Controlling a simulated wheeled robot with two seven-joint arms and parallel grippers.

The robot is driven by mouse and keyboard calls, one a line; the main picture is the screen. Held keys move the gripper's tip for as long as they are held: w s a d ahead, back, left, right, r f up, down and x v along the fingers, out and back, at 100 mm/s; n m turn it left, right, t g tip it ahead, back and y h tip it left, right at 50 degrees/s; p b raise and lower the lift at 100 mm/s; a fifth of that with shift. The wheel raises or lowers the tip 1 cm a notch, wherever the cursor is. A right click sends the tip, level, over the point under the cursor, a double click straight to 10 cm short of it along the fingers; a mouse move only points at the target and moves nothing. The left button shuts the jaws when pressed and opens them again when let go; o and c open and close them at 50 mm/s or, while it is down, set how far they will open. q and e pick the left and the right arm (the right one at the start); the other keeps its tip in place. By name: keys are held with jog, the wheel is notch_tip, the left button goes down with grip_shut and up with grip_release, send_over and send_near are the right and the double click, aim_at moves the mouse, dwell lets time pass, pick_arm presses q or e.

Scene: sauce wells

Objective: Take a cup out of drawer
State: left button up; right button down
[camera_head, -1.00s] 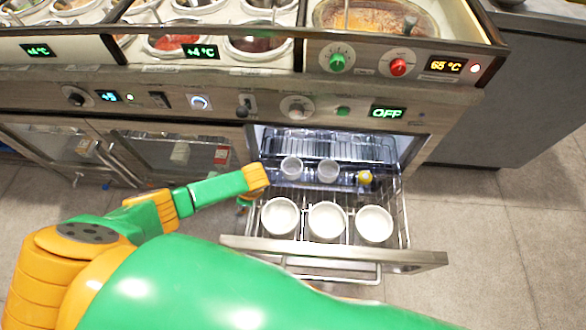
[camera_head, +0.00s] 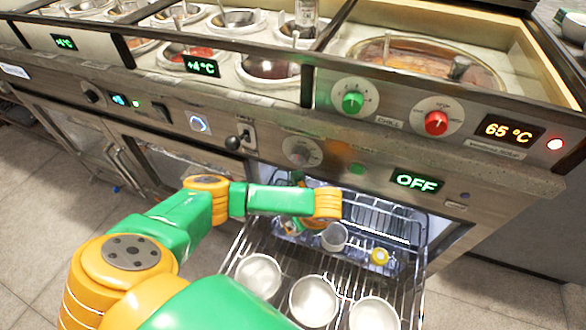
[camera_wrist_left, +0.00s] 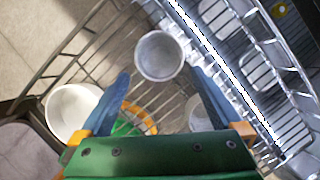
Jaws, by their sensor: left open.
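The pulled-out wire drawer (camera_head: 346,274) holds three white cups in its front row: left (camera_head: 258,276), middle (camera_head: 314,300) and right (camera_head: 373,314). A smaller greyish cup (camera_head: 334,237) stands behind them, beside my left wrist. My left gripper (camera_wrist_left: 157,78) is open over the drawer; my wrist hides its fingers in the head view. In the left wrist view a small upright cup (camera_wrist_left: 160,55) lies just ahead of and between the blue fingertips, not gripped. Another cup (camera_wrist_left: 197,110) is partly hidden by the right finger, and a white cup (camera_wrist_left: 72,110) sits at left. My right gripper is out of view.
A small yellow item (camera_head: 379,257) lies in the back of the drawer. The counter front with knobs (camera_head: 352,102) and displays overhangs the drawer opening. Wire drawer sides (camera_wrist_left: 60,62) surround the gripper. Floor to the left is clear.

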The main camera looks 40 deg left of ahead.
pick_arm(q)
jog(key=a+f+b, duration=0.1)
jog(key=a+f, duration=0.1)
jog(key=shift+w+f+b, duration=0.3)
jog(key=shift+b, duration=0.05)
jog(key=shift+b+x, duration=0.4)
jog(key=shift+x, duration=0.4)
jog(key=shift+w+a+f, duration=0.2)
jog(key=shift+f, duration=0.15)
jog(key=shift+r, duration=0.1)
jog(key=shift+c, duration=0.6)
jog(key=c, duration=1.1)
pick_arm(e)
jog(key=shift+w+d+f, duration=0.15)
jog(key=shift+w+f, duration=0.85)
jog(key=shift+w, duration=0.15)
pick_arm(q)
jog(key=shift+r, duration=0.1)
pick_arm(e)
jog(key=shift+r, duration=0.1)
